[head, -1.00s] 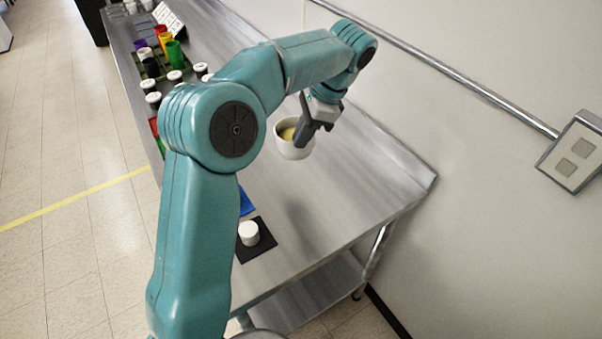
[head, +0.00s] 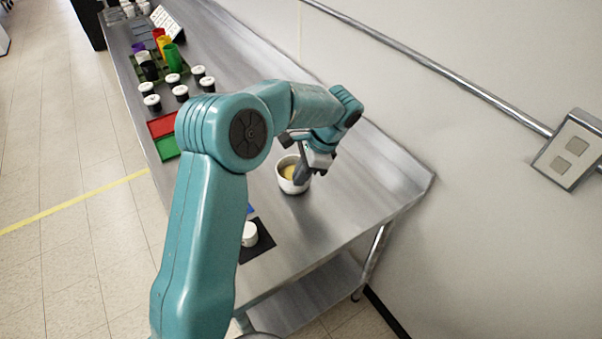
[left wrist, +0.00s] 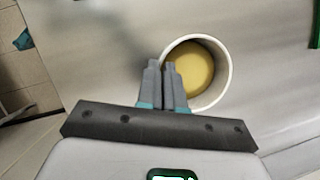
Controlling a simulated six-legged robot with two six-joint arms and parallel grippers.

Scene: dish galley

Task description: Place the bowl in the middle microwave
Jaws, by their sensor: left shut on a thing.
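The bowl (head: 289,187) is white, round and upright, with a yellow inside. It is over the steel table near its right end in the head view. My left gripper (head: 302,174) is shut on the bowl's near right wall. In the left wrist view the bowl (left wrist: 226,92) is right of the two grey fingers, and my left gripper (left wrist: 161,70) pinches its left wall. I cannot tell whether the bowl's base touches the table. No microwave is in view. My right gripper is not in view.
The steel table (head: 350,200) is clear around the bowl. A white lidded jar (head: 250,234) stands on a black mat (head: 262,246) near the front edge. Red (head: 163,125) and green (head: 167,147) mats and several jars are farther left. A wall with a rail (head: 430,65) runs behind.

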